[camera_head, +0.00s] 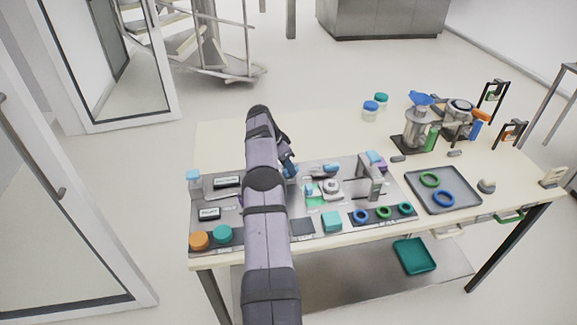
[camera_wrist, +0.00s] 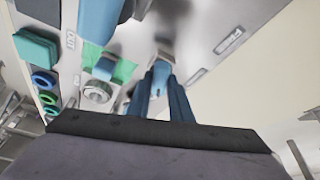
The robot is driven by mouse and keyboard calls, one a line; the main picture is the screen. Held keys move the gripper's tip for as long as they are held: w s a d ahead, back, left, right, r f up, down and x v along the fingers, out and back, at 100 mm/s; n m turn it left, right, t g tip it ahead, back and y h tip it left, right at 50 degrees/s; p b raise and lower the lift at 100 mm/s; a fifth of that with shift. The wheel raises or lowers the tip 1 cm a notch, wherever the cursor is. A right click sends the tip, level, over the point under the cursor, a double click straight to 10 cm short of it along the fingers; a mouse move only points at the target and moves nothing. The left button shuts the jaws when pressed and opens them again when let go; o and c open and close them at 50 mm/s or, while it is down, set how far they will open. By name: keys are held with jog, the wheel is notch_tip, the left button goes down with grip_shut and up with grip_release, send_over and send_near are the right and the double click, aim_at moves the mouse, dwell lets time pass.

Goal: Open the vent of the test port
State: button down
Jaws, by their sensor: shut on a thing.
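My gripper (camera_wrist: 160,92) shows in the wrist view with its dark blue fingers closed around a small light blue piece (camera_wrist: 160,80) standing on the grey panel. This piece may be the vent of the test port; its markings cannot be read. In the head view my gripper (camera_head: 290,170) is at the panel, largely hidden behind my arm. A round silver-white fitting (camera_wrist: 97,92) lies left of the fingers, beside a green patch (camera_wrist: 125,70) and a light blue block (camera_wrist: 103,68). The fitting also shows in the head view (camera_head: 331,186).
The grey panel (camera_head: 270,232) carries labelled plates, an orange knob (camera_head: 199,240), a teal knob (camera_head: 222,234), a teal block (camera_head: 332,222) and several rings at its front. A grey tray (camera_head: 462,190) with two rings stands right. The table's back middle is clear.

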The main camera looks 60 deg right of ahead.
dwell(0.4)
jog(key=c, duration=1.6)
grip_release()
jog(key=shift+b+v, duration=1.2)
jog(key=shift+v, duration=2.5)
